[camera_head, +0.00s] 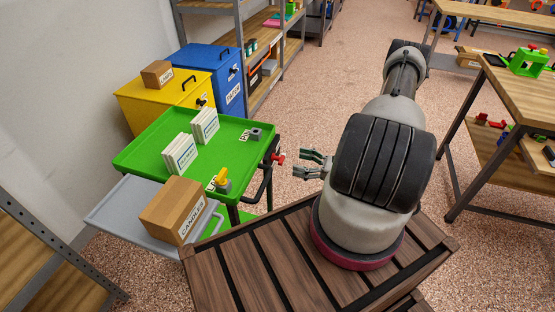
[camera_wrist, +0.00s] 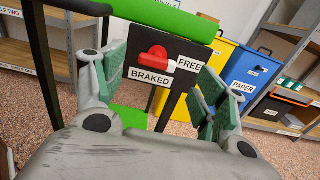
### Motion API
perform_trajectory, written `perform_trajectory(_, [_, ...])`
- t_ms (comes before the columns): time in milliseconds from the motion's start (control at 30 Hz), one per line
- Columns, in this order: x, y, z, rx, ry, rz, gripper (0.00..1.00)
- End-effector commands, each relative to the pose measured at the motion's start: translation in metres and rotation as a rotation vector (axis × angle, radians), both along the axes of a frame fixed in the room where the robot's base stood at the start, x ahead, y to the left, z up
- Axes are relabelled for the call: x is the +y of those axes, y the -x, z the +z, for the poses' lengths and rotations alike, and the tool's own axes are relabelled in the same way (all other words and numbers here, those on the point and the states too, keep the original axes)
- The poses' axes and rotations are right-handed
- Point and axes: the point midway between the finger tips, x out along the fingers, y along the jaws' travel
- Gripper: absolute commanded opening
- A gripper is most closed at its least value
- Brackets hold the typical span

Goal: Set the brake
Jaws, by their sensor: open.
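The brake is a red lever on a black plate at the edge of the green cart (camera_head: 150,155). In the wrist view the red lever (camera_wrist: 155,56) sits between my fingers, above the white BRAKED label (camera_wrist: 150,77) and left of the FREE label (camera_wrist: 189,64).
The cart holds white boxes (camera_head: 205,125), a yellow-topped item (camera_head: 221,178) and a grey block (camera_head: 256,134). A cardboard CANDLES box (camera_head: 173,208) stands on the grey side shelf (camera_head: 115,210). Yellow (camera_head: 150,103) and blue (camera_head: 205,60) cabinets stand behind. A wooden table (camera_head: 520,90) is right.

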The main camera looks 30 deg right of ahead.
Motion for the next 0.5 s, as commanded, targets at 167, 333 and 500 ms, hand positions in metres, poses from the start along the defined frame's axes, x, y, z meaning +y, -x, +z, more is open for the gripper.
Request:
perform_trajectory(167, [0.021, -0.018, 0.000, -0.002, 0.002, 0.009, 0.71])
perform_trajectory(333, [0.041, -0.038, 0.000, -0.002, 0.004, 0.010, 0.71])
perform_trajectory(500, [0.051, -0.049, 0.000, -0.002, 0.004, 0.008, 0.71])
